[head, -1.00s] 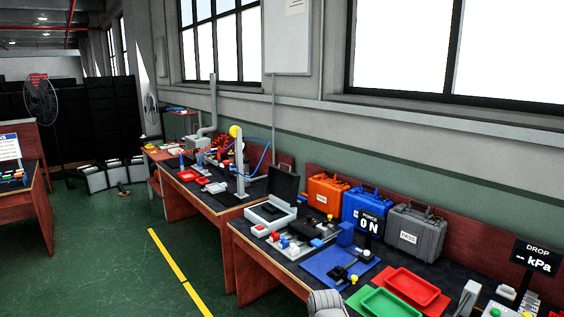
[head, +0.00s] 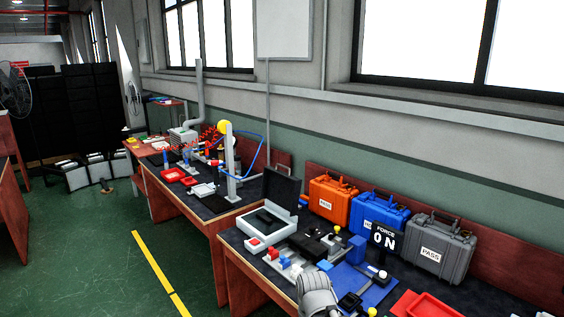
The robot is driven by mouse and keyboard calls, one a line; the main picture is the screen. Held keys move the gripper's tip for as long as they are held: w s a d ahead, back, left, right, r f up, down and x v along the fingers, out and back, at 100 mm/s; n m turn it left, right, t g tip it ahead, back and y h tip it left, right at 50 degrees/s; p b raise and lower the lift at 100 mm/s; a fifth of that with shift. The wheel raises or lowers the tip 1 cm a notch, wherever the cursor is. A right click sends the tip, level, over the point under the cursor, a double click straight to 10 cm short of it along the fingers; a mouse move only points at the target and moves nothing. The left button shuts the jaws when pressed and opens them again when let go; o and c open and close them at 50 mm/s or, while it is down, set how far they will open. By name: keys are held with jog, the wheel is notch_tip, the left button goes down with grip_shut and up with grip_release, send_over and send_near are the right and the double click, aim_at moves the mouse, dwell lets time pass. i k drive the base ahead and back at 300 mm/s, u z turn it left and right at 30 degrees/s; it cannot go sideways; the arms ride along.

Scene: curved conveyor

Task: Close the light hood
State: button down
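A light-grey box (head: 258,236) with a raised dark lid (head: 281,191) stands on the near bench and looks like the light hood. The lid is tilted up at the back of the box, so the hood is open. A dark object (head: 268,217) lies inside the box, and a red button (head: 254,242) is on its front. A grey rounded part of my arm shows at the bottom middle, in front of the bench. My gripper's fingertips are not visible.
Orange (head: 331,199), blue (head: 376,214) and grey (head: 439,246) cases stand along the bench's back. Green floor (head: 100,260) is free at left.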

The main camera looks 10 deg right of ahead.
aim_at(281, 188)
jog(key=z, duration=0.05)
jog(key=i, duration=0.95)
jog(key=z, duration=0.1)
